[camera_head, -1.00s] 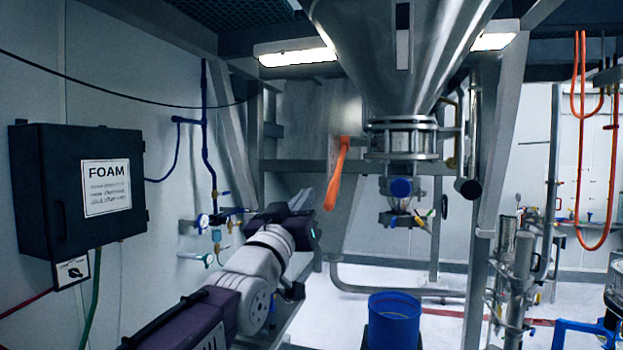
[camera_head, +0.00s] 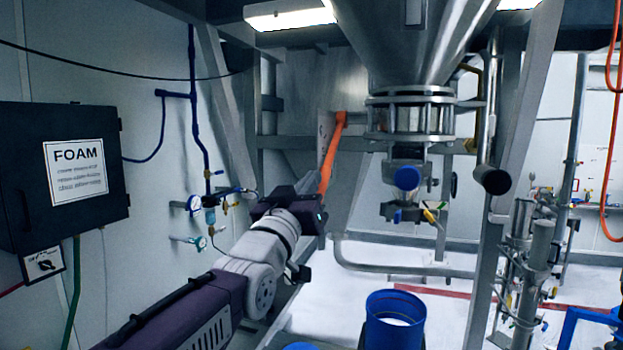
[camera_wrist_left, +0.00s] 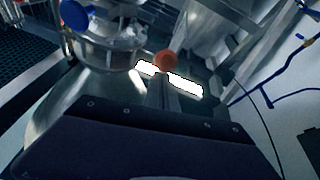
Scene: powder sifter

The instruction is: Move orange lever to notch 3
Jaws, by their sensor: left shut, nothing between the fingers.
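The orange lever (camera_head: 331,150) hangs from a pivot on the grey metal panel left of the hopper in the head view. It slants down and slightly left, and its lower end is near my left gripper. My left gripper (camera_head: 314,181) is shut and empty, raised beside the lower part of the lever. In the left wrist view the closed fingers (camera_wrist_left: 164,88) point at the lever's round orange end (camera_wrist_left: 167,61), just past the fingertips. I cannot tell whether they touch. A pale plate (camera_head: 323,140) shows behind the lever; its notch marks are too small to read. My right gripper is not in view.
The steel hopper (camera_head: 420,40) and its clamped outlet (camera_head: 410,112) stand right of the lever. A blue bin (camera_head: 394,318) is below. A black FOAM box (camera_head: 60,210) and blue pipes (camera_head: 194,95) are on the left wall. Steel posts stand right of the hopper.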

